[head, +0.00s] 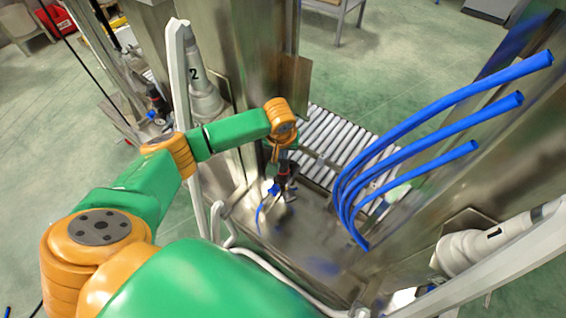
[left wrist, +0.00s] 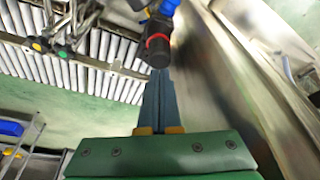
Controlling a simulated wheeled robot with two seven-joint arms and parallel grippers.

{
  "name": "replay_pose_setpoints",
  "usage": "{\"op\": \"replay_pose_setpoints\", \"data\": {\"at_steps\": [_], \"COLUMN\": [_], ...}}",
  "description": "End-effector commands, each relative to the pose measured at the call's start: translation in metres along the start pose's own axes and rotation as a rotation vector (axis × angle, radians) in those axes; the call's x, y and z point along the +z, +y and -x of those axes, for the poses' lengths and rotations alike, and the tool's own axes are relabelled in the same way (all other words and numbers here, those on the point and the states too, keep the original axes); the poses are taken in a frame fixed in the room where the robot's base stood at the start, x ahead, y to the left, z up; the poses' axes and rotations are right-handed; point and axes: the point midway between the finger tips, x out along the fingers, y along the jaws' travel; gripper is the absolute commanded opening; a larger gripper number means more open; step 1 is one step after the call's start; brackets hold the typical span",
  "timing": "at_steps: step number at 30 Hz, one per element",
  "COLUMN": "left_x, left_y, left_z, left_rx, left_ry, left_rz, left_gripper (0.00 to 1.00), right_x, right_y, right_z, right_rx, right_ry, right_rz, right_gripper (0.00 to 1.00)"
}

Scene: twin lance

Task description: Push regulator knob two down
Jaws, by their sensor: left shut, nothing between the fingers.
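A regulator with a black knob (left wrist: 157,48), a red ring and blue fittings is at the top middle of the left wrist view. In the head view the dark regulator (head: 284,172) stands below my left wrist, with a blue hose beside it. No number shows on the regulator itself. My left gripper (left wrist: 158,74) is shut, with its fingers together and nothing between them. Its fingertips are at the end of the knob; I cannot tell whether they touch. In the head view the fingers are hard to make out. My right gripper is not in view.
Another regulator (head: 154,103) is at the left, near a white cylinder (head: 198,82) marked 2. Three blue hoses (head: 430,115) arch at the right. A roller conveyor (head: 335,145) lies behind, and steel panels stand close on both sides.

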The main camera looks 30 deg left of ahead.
Motion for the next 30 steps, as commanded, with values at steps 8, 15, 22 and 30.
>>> {"op": "replay_pose_setpoints", "data": {"at_steps": [8, 15, 22, 30], "left_x": [0.000, 0.001, 0.002, 0.004], "left_y": [0.000, 0.000, 0.000, 0.000], "left_z": [0.000, -0.003, -0.007, -0.012], "left_rx": [0.000, 0.000, 0.000, 0.000], "left_ry": [0.000, -0.001, -0.001, 0.000], "left_rz": [0.000, 0.000, 0.000, 0.000], "left_gripper": [0.00, 0.00, 0.00, 0.00], "right_x": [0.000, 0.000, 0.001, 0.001], "right_y": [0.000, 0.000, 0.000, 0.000], "right_z": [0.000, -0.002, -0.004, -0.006], "right_rx": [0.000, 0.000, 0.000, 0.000], "right_ry": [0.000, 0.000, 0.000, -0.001], "right_rz": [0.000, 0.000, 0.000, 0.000], "right_gripper": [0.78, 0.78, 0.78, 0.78]}}
